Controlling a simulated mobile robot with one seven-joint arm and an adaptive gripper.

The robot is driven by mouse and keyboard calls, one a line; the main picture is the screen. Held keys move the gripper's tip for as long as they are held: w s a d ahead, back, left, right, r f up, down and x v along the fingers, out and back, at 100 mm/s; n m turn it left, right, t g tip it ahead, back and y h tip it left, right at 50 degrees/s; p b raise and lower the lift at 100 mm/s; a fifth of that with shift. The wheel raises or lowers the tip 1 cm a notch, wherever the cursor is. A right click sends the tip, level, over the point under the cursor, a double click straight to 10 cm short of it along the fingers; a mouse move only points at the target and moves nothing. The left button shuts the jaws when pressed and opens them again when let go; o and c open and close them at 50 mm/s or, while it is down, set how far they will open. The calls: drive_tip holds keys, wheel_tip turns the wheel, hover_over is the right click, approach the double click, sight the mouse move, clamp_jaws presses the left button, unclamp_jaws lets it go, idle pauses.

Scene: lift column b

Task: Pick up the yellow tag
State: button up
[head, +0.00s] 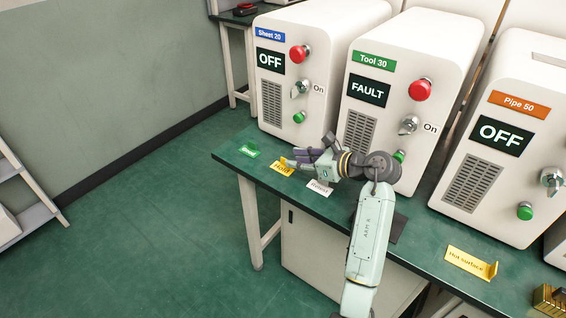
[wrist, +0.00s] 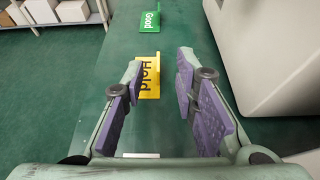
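The yellow tag marked "Hold" (head: 283,169) lies on the green bench top (head: 340,208) near its left end, between a green tag and a white tag. In the wrist view the "Hold" tag (wrist: 149,82) shows ahead between the finger pads, nearer the left one. My gripper (head: 305,155) is above the bench close to this tag. In the wrist view my gripper (wrist: 160,65) is open, with its purple pads apart and nothing held. Contact with the tag cannot be told. Another yellow tag, marked "Hot surface" (head: 469,264), lies farther right.
A green "Good" tag (head: 249,151) and a white tag (head: 319,188) lie on either side. White machines labelled Sheet 20 (head: 320,50), Tool 30 (head: 425,60) and Pipe 50 (head: 520,120) stand along the bench's back. A brass-coloured object (head: 550,299) is at the right.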

sight(282, 165)
drive_tip(key=shift+p+x, duration=0.45)
drive_tip(key=shift+x, duration=1.3)
drive_tip(key=shift+s+f, duration=0.1)
drive_tip(key=shift+s, duration=0.05)
drive_tip(key=shift+a, duration=0.1)
clamp_jaws()
